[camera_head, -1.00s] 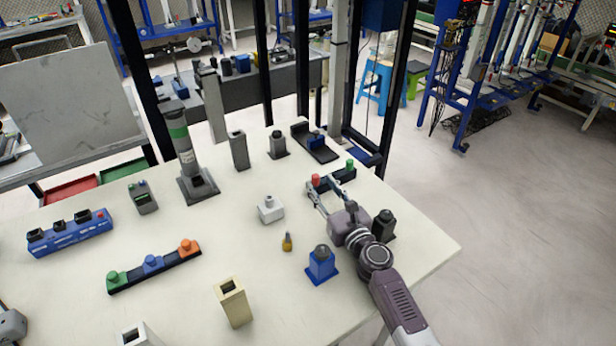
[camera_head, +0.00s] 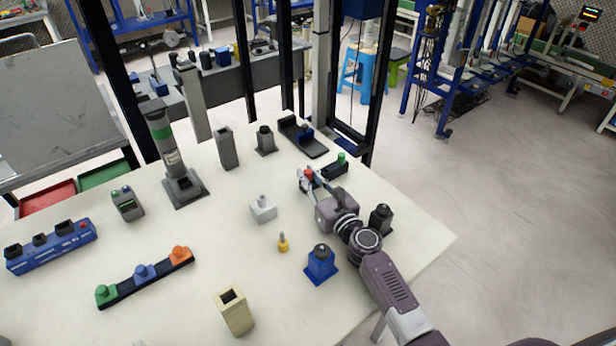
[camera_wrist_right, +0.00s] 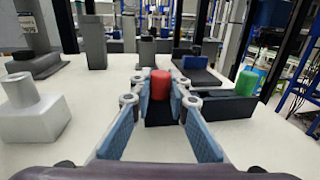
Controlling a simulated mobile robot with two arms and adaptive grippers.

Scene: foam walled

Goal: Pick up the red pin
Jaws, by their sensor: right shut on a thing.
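The red pin (camera_wrist_right: 160,85) stands upright between the fingertips of my right gripper (camera_wrist_right: 160,103) in the right wrist view. In the head view the red pin (camera_head: 308,174) shows at the tip of my right gripper (camera_head: 308,182). The gripper is shut on the pin. The pin is at the left end of a dark holder (camera_head: 325,174), whose right end carries a green pin (camera_head: 341,159). The fingers hide the lower part of the red pin, so I cannot tell whether it is still seated. My left gripper is not in view.
A light grey block (camera_head: 263,211) stands left of my right gripper. A black block (camera_head: 381,219) and a blue block (camera_head: 321,266) stand near my right arm. A dark tray (camera_head: 303,138) lies behind the holder. The table's right edge is close; bare tabletop lies around the yellow peg (camera_head: 283,243).

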